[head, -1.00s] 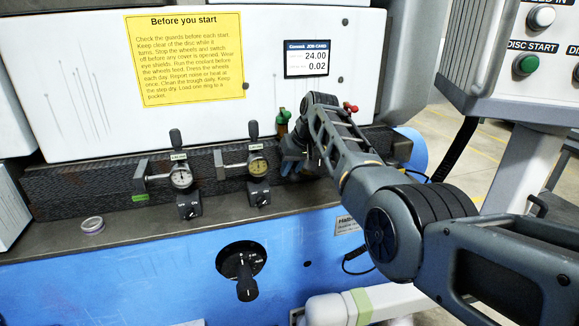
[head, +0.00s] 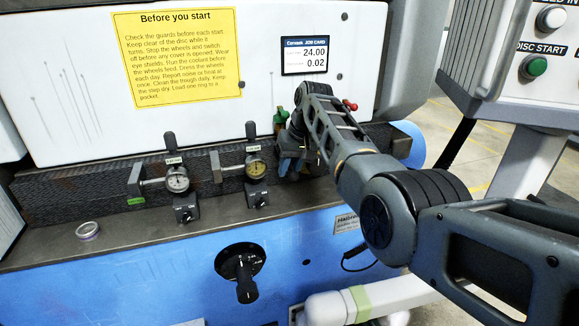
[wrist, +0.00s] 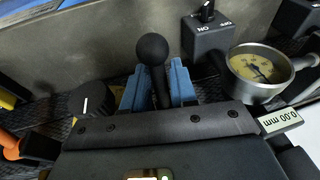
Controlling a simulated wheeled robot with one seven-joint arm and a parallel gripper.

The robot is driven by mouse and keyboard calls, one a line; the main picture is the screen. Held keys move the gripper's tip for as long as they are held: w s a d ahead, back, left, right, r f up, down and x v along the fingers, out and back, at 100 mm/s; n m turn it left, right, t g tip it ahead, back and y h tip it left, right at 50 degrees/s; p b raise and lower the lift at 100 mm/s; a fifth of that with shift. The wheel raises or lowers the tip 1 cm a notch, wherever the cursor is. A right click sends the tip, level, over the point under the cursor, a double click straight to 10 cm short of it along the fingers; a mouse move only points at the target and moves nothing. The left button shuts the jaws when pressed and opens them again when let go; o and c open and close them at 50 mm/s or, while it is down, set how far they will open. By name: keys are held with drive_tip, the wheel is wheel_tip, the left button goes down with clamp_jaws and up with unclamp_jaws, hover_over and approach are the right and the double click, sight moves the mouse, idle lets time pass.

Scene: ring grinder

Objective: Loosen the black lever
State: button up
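In the wrist view a black lever (wrist: 152,50) with a round ball end stands between the blue fingers of my gripper (wrist: 160,92). One finger is on each side of its stem; I cannot tell whether both press on it. In the head view my gripper (head: 290,165) is low at the front of the machine, right of the second dial gauge (head: 256,168). The lever between the fingers cannot be made out there, behind my arm. A dial gauge (wrist: 260,70) with a 0.00 mm tag is to the right of the lever in the wrist view.
In the wrist view a black switch box (wrist: 208,36) is right of the lever and a black knob (wrist: 92,100) is left of it.

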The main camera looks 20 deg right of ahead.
drive_tip(key=shift+o, duration=0.7)
drive_tip(key=v, duration=0.7)
drive_tip(key=shift+r+b, duration=0.35)
drive_tip(key=shift+b, duration=0.05)
drive_tip(key=shift+s+d, duration=0.1)
